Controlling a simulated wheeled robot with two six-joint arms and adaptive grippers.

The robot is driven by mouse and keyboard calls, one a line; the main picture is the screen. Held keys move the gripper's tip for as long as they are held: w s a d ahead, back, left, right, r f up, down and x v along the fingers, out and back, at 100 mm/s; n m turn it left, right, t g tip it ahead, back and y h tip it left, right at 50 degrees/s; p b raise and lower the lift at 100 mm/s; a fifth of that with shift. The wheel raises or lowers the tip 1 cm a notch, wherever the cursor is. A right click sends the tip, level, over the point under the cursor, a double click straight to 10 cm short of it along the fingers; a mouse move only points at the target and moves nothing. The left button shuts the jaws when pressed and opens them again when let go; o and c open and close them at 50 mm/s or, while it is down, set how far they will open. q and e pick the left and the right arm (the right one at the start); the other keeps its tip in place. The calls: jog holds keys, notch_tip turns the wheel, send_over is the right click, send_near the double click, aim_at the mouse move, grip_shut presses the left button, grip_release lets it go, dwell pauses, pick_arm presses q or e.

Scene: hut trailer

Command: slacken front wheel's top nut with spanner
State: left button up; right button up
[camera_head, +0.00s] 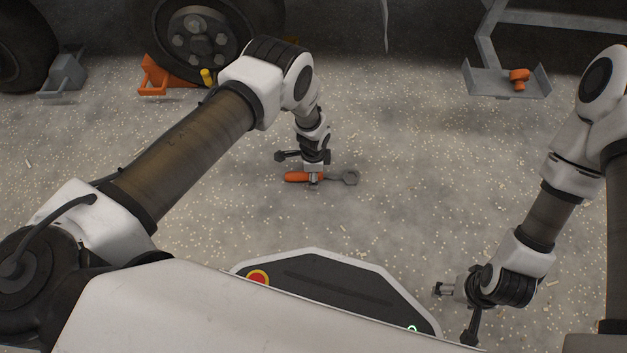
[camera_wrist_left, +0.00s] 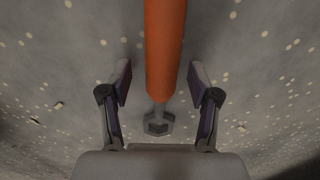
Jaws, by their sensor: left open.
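The spanner (camera_head: 345,177) lies on the speckled floor, orange handle to the left and grey ring-like head to the right. In the left wrist view its orange handle (camera_wrist_left: 163,45) runs between the fingers, with the grey head (camera_wrist_left: 158,122) beyond. My left gripper (camera_head: 313,181) points down over the handle, open, with visible gaps on both sides of it. The wheel (camera_head: 196,36) stands at the back left, with several nuts around its hub; its top nut (camera_head: 197,21) shows near the picture's top edge. My right gripper (camera_head: 443,289) is low at the right, apart from the spanner; its finger opening is unclear.
An orange chock (camera_head: 160,77) and a small yellow piece (camera_head: 208,77) are by the wheel. A grey chock (camera_head: 63,75) stands further left. A grey metal bracket (camera_head: 505,83) with an orange part (camera_head: 519,76) is at the back right. The floor around the spanner is clear.

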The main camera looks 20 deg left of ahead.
pick_arm(q)
jog(key=shift+w, duration=0.1)
grip_shut()
